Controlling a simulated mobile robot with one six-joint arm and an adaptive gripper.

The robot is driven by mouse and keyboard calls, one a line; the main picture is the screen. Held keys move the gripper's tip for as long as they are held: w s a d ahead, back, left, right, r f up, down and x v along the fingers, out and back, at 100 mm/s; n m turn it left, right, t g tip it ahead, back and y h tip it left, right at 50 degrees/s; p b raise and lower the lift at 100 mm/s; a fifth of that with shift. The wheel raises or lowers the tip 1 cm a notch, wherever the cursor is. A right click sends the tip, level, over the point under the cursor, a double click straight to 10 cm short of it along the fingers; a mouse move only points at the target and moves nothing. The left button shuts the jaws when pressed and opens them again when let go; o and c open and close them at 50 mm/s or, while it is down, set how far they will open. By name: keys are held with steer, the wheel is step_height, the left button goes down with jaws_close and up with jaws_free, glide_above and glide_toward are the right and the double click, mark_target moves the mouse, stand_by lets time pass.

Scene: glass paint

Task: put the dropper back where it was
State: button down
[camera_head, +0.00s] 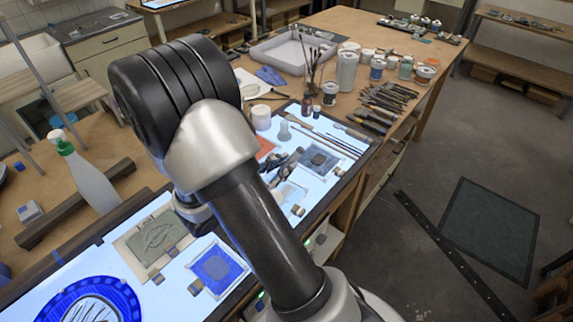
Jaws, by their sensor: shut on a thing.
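My gripper (285,168) shows as dark fingers just to the right of my own arm, low over the lit light table (345,139). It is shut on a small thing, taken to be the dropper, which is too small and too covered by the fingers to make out. A small brown bottle (307,106) stands behind the gripper at the far edge of the light table. A pale cone-shaped piece (284,131) stands just behind the gripper. My arm hides the middle of the light table.
A dark square in a pale frame (319,159) lies right of the gripper, beside long brushes. A white jar (261,118) stands behind. A blue glass panel (217,267) and a grey-green panel (153,239) lie at front left. A spray bottle (88,178) stands farther left.

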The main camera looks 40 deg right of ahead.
step_height(320, 180, up, 11)
steer(key=p, duration=0.7)
steer(key=shift+p, duration=0.4)
steer(key=shift+f, duration=0.2)
